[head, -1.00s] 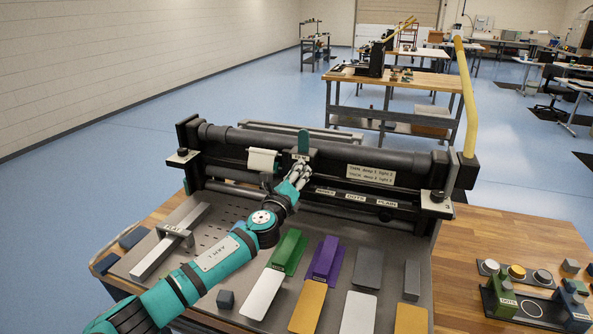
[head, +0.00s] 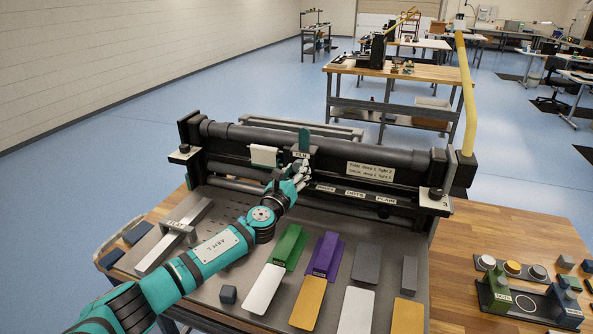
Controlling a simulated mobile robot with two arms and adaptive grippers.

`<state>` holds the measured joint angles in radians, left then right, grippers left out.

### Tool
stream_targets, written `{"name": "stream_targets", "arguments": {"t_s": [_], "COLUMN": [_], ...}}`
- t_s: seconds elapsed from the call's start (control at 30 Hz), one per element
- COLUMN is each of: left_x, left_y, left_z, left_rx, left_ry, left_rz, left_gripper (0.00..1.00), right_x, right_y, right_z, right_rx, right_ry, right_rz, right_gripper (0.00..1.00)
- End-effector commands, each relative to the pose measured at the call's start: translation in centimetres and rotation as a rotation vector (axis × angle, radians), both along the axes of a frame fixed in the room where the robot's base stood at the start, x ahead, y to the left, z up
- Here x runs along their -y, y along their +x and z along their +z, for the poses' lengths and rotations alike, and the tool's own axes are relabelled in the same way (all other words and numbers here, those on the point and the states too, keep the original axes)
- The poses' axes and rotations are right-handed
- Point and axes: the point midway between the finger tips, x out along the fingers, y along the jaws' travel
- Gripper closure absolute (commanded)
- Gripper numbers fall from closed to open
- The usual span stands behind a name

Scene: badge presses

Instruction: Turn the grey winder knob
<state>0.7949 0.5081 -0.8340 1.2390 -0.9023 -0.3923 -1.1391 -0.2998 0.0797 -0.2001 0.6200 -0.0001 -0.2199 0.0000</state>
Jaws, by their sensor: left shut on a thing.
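The black press (head: 330,206) stands on a wooden bench, with a long roller along its back. My left arm reaches in from the lower left. My left gripper (head: 301,170) is at the press front, just below a small labelled plate with an upright teal tab (head: 304,139). It is shut on a small part there, which fits the grey winder knob. The fingers hide that part, so its surface and angle do not show. My right gripper is not in view.
Green (head: 290,246) and purple (head: 326,255) blocks and several flat plates lie on the press bed. A yellow lever (head: 467,95) rises at the right end. A rack with round pieces (head: 525,300) stands on the bench at right.

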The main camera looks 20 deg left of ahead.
Motion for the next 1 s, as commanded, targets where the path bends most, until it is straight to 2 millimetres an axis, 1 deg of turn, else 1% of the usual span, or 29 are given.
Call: {"name": "stream_targets", "arguments": {"t_s": [0.03,0.27,0.3,0.43,0.47,0.77,0.87,0.97,1.0], "left_x": [0.1,0.1,0.1,0.1,0.1,0.0,-0.1,-0.2,-0.3], "left_y": [-0.1,-0.1,-0.1,-0.1,-0.1,-0.2,-0.9,-2.3,-3.1], "left_z": [-0.4,-0.4,-0.4,-0.3,-0.3,-0.1,-0.3,-0.4,-0.5], "left_rx": [-0.005,-0.006,-0.006,-0.005,-0.004,-0.001,-0.002,-0.003,-0.004], "left_ry": [0.003,0.001,0.001,0.0,-0.001,-0.002,-0.002,-0.001,-0.001], "left_rz": [-0.002,-0.003,-0.003,-0.001,-0.001,0.0,-0.001,-0.002,-0.001], "left_gripper": [0.97,0.97,0.61,0.44,0.42,0.42,0.42,0.42,0.42], "right_x": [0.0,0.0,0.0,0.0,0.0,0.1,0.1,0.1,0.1], "right_y": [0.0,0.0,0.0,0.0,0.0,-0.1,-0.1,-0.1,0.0], "right_z": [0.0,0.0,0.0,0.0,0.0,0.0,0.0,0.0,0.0], "right_rx": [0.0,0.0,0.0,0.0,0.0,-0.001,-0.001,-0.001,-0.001], "right_ry": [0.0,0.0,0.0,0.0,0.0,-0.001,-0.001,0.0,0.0], "right_rz": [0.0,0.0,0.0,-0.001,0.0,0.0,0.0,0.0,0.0], "right_gripper": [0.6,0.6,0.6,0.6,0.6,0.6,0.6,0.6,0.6]}}
